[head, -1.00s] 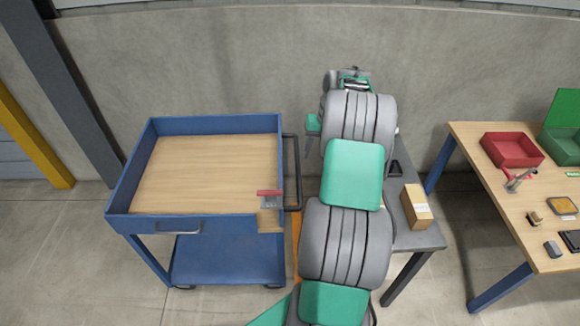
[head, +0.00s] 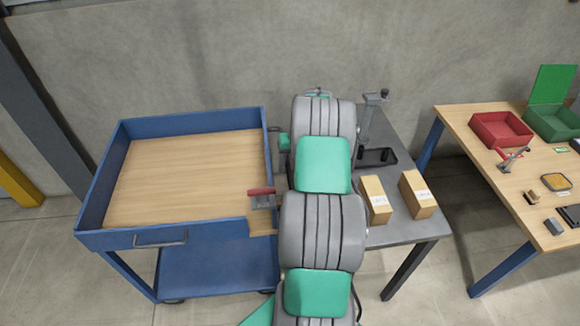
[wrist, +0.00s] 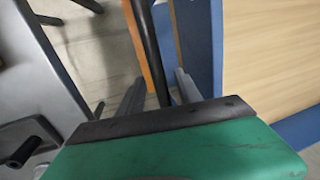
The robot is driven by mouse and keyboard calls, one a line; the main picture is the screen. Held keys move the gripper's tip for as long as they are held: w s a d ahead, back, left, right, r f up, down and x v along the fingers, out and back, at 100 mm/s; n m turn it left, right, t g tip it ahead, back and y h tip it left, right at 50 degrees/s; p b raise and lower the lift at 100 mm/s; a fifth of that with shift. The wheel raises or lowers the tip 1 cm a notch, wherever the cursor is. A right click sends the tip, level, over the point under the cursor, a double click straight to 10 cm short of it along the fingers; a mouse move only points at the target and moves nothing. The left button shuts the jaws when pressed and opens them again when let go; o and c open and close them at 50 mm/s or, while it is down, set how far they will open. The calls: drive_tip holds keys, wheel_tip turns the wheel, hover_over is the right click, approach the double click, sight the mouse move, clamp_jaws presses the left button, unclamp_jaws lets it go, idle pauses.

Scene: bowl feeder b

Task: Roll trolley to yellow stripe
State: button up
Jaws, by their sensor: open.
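The trolley (head: 102,195) is blue with a wood-topped tray and a lower shelf, and it stands left of my arm in the head view. Its blue edge also shows in the wrist view (wrist: 205,50). The trolley's dark handle bar (wrist: 149,35) runs between my gripper's fingers. My gripper (wrist: 160,84) is open, with the bar between the fingers; I cannot tell whether either finger touches it. An orange-yellow stripe (wrist: 132,30) lies on the floor beside the bar in the wrist view. My arm hides the gripper's fingers and the stripe in the head view.
A red-handled clamp (head: 262,199) sits at the trolley's near right corner. Right of my arm is a grey table (head: 400,235) with two cartons and a stand. Further right is a wooden bench (head: 475,140) with red and green bins. A concrete wall stands behind.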

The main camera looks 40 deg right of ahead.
drive_tip(key=shift+f, duration=0.2)
drive_tip(key=shift+c, duration=0.4)
clamp_jaws()
idle(0.9)
